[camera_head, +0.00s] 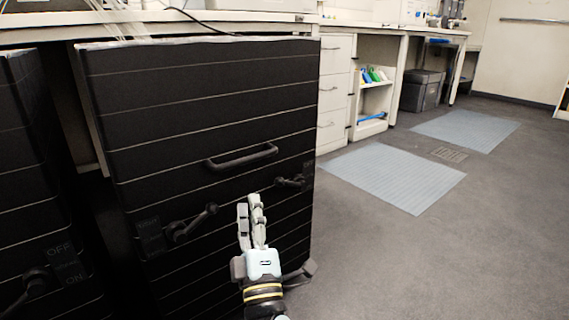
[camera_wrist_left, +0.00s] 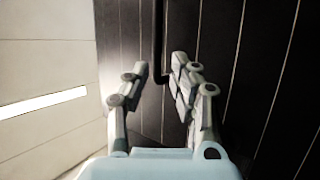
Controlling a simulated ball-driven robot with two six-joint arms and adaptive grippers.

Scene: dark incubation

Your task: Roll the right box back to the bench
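My left gripper (camera_head: 250,203) is in front of the box, just below the handle in the head view. In the left wrist view its two fingers (camera_wrist_left: 160,75) are apart, with a dark bar (camera_wrist_left: 158,40) showing beyond and between the tips. I cannot tell whether they touch it. My right gripper is not in view.
Another black box (camera_head: 30,150) with an OFF/ON lever stands at the left edge. White drawers (camera_head: 335,90) and a shelf unit (camera_head: 372,100) are right of the right box. Pale blue mats (camera_head: 390,175) lie on the grey floor (camera_head: 480,240), which is open to the right.

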